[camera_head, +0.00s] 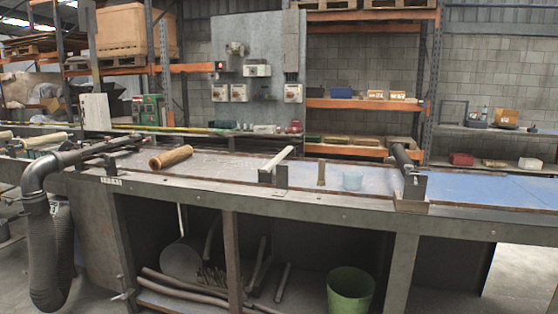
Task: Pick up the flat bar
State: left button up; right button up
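A pale, long, straight bar (277,158) lies aslant near the middle of the workbench, its front end by a grey metal bracket (281,176). A small narrow brown piece (321,174) is on the bench to its right. I cannot tell for certain which of these is the flat bar. A tan cylinder (170,157) lies on the bench to the left. Neither of my grippers shows in the head view.
The long workbench (225,193) spans the view, its right part bare blue (480,188). A dark roller on a block (402,158) stands right of the cup. A black hose (38,220) hangs at left. A green bucket (350,290) and pipes are underneath.

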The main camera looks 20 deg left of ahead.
aim_at(271, 165)
jog(key=j+u, duration=0.1)
jog(key=u, duration=0.4)
jog(key=i+j+u, duration=0.15)
jog(key=i+u, duration=0.55)
jog(key=i, duration=0.25)
